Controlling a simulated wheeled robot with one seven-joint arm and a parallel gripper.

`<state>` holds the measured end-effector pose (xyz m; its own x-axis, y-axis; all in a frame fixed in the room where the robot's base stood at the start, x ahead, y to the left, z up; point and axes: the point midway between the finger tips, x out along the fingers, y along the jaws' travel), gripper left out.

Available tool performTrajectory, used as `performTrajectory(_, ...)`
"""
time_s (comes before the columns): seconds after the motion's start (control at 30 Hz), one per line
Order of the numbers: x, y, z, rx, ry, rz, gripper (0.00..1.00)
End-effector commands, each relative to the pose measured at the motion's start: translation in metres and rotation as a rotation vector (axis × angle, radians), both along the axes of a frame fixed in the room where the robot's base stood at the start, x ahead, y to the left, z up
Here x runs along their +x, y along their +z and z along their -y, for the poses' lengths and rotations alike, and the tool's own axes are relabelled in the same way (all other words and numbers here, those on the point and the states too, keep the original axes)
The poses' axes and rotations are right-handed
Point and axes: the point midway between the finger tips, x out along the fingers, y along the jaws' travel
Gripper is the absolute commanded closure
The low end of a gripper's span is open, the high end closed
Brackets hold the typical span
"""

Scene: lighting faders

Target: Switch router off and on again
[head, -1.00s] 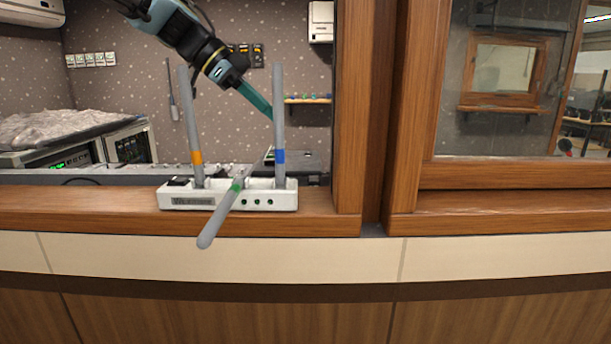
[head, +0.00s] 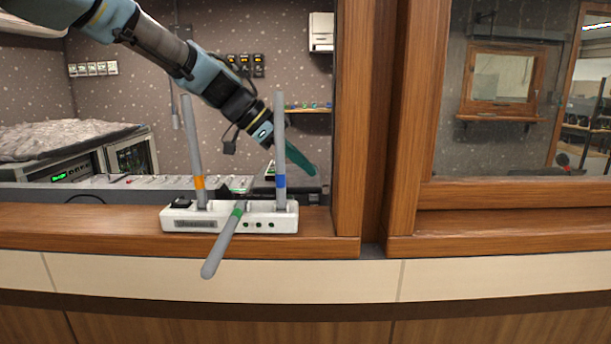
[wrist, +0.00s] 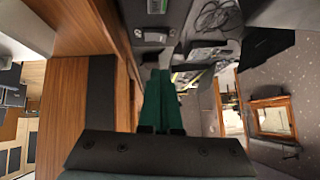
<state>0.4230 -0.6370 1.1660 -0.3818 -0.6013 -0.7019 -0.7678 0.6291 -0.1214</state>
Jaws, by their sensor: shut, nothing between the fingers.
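The router (head: 230,217) is a white box on the wooden ledge in the head view. Two of its grey antennas, one with an orange band (head: 199,183) and one with a blue band (head: 281,181), stand up. The green-banded antenna (head: 223,247) leans forward over the ledge. A black switch (head: 180,203) shows on the router's top at the left; its position cannot be told. My gripper (head: 312,172) is shut and empty, behind and right of the blue-banded antenna. Its green fingers (wrist: 158,100) lie together in the wrist view, where I cannot make out the router.
A wooden window post (head: 360,120) stands close right of my gripper. Behind the ledge lies a grey fader desk (head: 130,182), with rack devices (head: 132,155) at the left. The ledge (head: 90,217) is clear left of the router.

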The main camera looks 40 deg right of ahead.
Motion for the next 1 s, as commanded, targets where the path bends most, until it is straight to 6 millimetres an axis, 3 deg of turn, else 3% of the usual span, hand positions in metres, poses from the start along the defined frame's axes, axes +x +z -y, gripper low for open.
performTrajectory(0.33, 0.002, -0.038, 0.005, 0.0, 0.001, -0.001, 1.0)
performTrajectory(0.73, 0.003, -0.042, 0.005, -0.001, 0.001, 0.0, 1.0)
performTrajectory(0.93, 0.006, -0.055, 0.007, -0.001, 0.002, -0.001, 1.0)
performTrajectory(1.0, 0.006, -0.048, 0.006, 0.002, 0.001, -0.001, 1.0)
